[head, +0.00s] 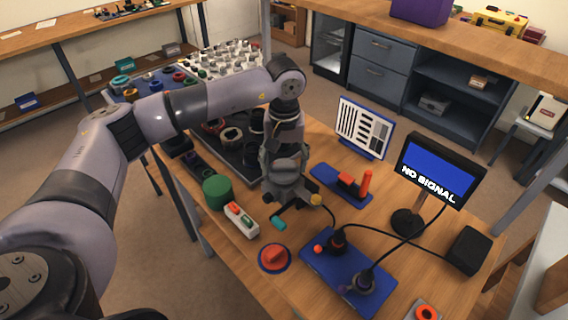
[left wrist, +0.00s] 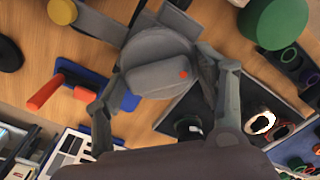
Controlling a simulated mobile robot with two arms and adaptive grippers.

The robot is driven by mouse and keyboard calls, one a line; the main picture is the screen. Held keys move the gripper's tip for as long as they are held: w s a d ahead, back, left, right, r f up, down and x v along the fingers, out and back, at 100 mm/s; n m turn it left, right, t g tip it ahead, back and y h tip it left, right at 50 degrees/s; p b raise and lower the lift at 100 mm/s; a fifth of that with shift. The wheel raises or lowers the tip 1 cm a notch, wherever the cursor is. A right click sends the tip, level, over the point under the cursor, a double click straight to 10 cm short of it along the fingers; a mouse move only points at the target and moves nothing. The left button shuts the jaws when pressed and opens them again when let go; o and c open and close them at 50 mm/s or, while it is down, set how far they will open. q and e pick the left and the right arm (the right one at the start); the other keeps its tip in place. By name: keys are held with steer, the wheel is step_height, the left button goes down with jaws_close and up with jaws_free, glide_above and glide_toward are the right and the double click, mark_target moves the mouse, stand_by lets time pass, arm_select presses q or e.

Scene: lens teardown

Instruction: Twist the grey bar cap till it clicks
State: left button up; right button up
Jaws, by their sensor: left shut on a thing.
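The grey bar cap (left wrist: 150,82) shows in the left wrist view as a round grey piece with a raised bar across it and a red dot near one end of the bar. My left gripper (left wrist: 163,68) has one finger on each side of the cap and is shut on it. In the head view my left gripper (head: 287,188) points down over the table's middle and largely hides the cap. A yellow knob (head: 316,199) on a grey arm sticks out beside it; the knob also shows in the left wrist view (left wrist: 62,12). My right gripper is not in view.
A green cylinder (head: 216,192), a white block with buttons (head: 241,220) and a red knob on a round base (head: 274,257) stand nearby. A blue board (head: 345,275) with cabled plugs, a blue stand with a red handle (head: 365,181) and a monitor (head: 440,170) stand to the right.

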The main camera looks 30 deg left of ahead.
mark_target(284, 162)
arm_select(q)
steer(key=o, duration=1.3)
steer(key=shift+o, duration=0.2)
steer(key=shift+r, duration=0.1)
step_height(284, 162, up, 12)
steer(key=shift+s+f, duration=0.1)
steer(key=shift+f, duration=0.1)
